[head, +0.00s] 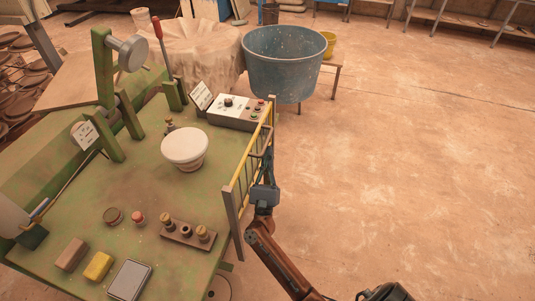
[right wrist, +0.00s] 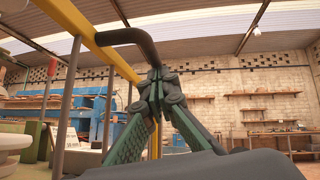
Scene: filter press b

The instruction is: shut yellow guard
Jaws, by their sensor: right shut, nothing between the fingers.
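The yellow guard (head: 250,150) is a barred frame with yellow rails and grey posts. It stands upright along the right edge of the green press table (head: 140,190). A dark bent handle (right wrist: 135,38) sticks out from its yellow rail (right wrist: 92,35) in the right wrist view. My right gripper (head: 267,170) is at the outer side of the guard, beside the handle. In the right wrist view its fingers (right wrist: 157,88) are shut and empty, with the tips close by the handle's lower end; I cannot tell whether they touch. My left gripper is not in view.
A white bowl (head: 185,147), a control box (head: 238,111) and a row of knobs on a block (head: 188,233) stand on the table inside the guard. A blue tub (head: 285,60) stands behind. The floor to the right (head: 420,150) is clear.

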